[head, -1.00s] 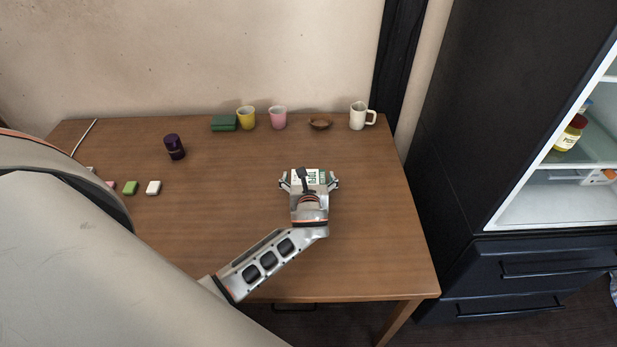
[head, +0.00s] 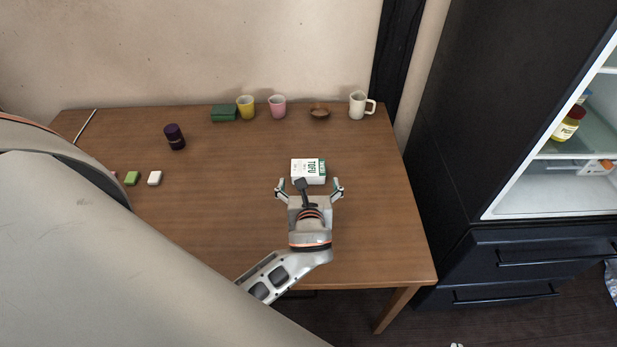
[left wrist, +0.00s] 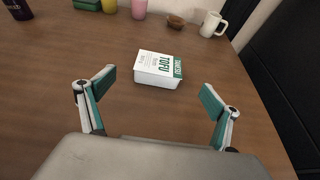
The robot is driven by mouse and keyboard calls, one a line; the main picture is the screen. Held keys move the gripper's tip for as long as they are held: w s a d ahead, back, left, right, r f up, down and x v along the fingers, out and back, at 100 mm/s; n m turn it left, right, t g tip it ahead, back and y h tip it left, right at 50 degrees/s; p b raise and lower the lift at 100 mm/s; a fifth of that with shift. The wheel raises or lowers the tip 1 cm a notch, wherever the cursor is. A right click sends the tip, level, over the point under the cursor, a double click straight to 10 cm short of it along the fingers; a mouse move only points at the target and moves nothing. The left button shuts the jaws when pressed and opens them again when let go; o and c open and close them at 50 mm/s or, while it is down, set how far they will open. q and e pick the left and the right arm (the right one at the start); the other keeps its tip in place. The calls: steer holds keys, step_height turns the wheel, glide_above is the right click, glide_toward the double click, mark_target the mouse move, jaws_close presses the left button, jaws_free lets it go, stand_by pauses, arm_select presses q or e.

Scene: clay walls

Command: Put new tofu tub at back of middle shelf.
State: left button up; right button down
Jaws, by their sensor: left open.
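The tofu tub (head: 309,168) is white with green lettering and lies on the wooden table. It also shows in the left wrist view (left wrist: 157,68), beyond my fingertips. My left gripper (head: 309,187) is open and empty, just on the near side of the tub, with its fingers pointing at it. In the left wrist view the left gripper's fingers (left wrist: 158,92) are spread wide, apart from the tub. The fridge (head: 560,195) stands open at the right, and a glass shelf (head: 590,147) inside shows in part.
A yellow-labelled jar (head: 567,124) stands on the fridge shelf. The table around the tub is clear.

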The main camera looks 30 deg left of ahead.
mark_target(308, 170)
arm_select(q)
steer(key=w+f+b, duration=0.1)
steer(key=w+a+f+b, duration=0.1)
steer(key=w+f+b, duration=0.1)
steer(key=f, duration=0.1)
steer(key=shift+a, duration=0.3)
steer(key=shift+w+a+f+b, duration=0.15)
steer(key=shift+w+f+b, duration=0.05)
steer(key=shift+w+b, duration=0.1)
steer(key=shift+w+a+f, duration=0.1)
steer(key=shift+w+a, duration=0.35)
steer(key=shift+w, duration=0.25)
steer(key=b+x, duration=0.1)
steer(key=x, duration=0.4)
steer(key=shift+w+a+f, duration=0.15)
steer(key=shift+w+a, duration=0.05)
steer(key=shift+a, duration=0.1)
steer(key=c, duration=1.6)
step_height(308, 170, up, 20)
steer(key=p, duration=0.5)
